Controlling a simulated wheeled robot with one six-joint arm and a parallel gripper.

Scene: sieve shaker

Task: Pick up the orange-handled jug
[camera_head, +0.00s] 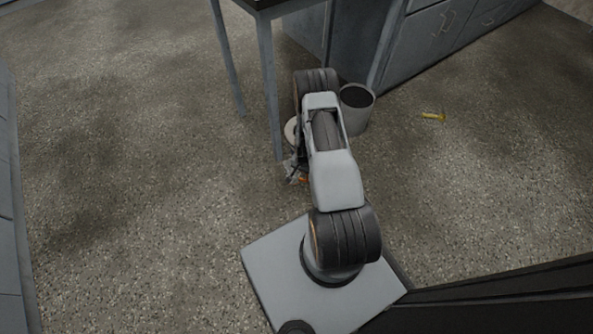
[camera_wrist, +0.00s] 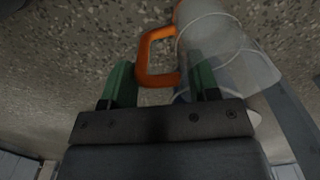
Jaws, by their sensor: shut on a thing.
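The jug (camera_wrist: 217,45) is clear, with an orange handle (camera_wrist: 155,58), and shows at the upper right of the wrist view. My gripper (camera_wrist: 162,80) has green fingers, one on each side of the lower part of the handle. It is shut on the jug by this handle. The jug looks tilted in the wrist view. In the head view my arm hides most of the gripper and jug. Only a bit of orange (camera_head: 303,180) shows low beside the arm, near the floor.
A table with grey legs (camera_head: 270,85) stands just behind the gripper. A grey bin (camera_head: 356,112) stands right of my arm, before grey cabinets (camera_head: 425,45). A small yellow object (camera_head: 433,117) lies on the floor at right. The floor at left is clear.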

